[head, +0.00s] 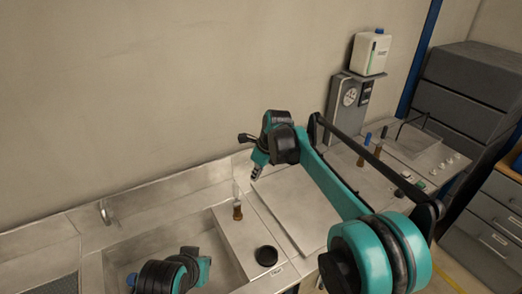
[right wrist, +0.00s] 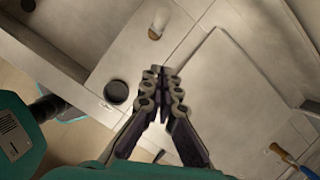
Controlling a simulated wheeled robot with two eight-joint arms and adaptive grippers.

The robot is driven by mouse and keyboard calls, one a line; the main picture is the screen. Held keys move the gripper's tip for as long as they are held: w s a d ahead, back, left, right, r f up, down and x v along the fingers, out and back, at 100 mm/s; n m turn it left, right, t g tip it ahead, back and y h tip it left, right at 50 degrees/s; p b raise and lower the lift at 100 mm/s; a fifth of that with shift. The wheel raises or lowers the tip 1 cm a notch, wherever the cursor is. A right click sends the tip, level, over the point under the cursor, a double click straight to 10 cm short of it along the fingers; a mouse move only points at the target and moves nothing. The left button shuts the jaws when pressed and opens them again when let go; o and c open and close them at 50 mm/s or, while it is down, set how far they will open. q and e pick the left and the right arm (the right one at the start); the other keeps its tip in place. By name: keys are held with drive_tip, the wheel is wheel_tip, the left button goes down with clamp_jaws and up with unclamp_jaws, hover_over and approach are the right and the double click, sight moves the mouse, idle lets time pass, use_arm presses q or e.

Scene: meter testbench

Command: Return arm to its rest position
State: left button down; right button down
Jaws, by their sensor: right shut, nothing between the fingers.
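My right arm reaches across the bench in the head view, bent above the work surface. Its right gripper (head: 255,172) points down, a little above and right of a brown-bottomed bottle. In the right wrist view the fingers of this gripper (right wrist: 160,72) meet at the tips, shut and empty. It touches nothing that I can see. Part of my left arm shows at the bottom of the head view, over the sink area; its fingers cannot be made out.
The small bottle (head: 238,212) stands near a round black disc (head: 266,255) on a raised strip. A pale flat panel (head: 290,205) lies to its right. A sink basin (head: 150,250) is at left. A meter stand (head: 345,100) carries a white canister (head: 370,52). Grey drawers stand far right.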

drive_tip(key=s+d+f+n+t+h+b, duration=0.1)
drive_tip(key=s+d+n+t+b, duration=0.35)
drive_tip(key=s+d+n, duration=0.95)
drive_tip(key=s+d+f+n+h+b, duration=0.1)
drive_tip(key=s+d+f+n+b, duration=0.2)
drive_tip(key=s, duration=0.5)
drive_tip(key=s+d+f+n+h+b, duration=0.1)
drive_tip(key=s+d+f+n+b, duration=0.2)
drive_tip(key=s+d+f+n, duration=0.3)
wheel_tip(320, 180, down, 3)
drive_tip(key=s+d, duration=0.2)
drive_tip(key=shift+s+d+f+n+t, duration=0.15)
drive_tip(key=shift+s+d+n+t, duration=0.05)
drive_tip(key=shift+s+n+t, duration=0.15)
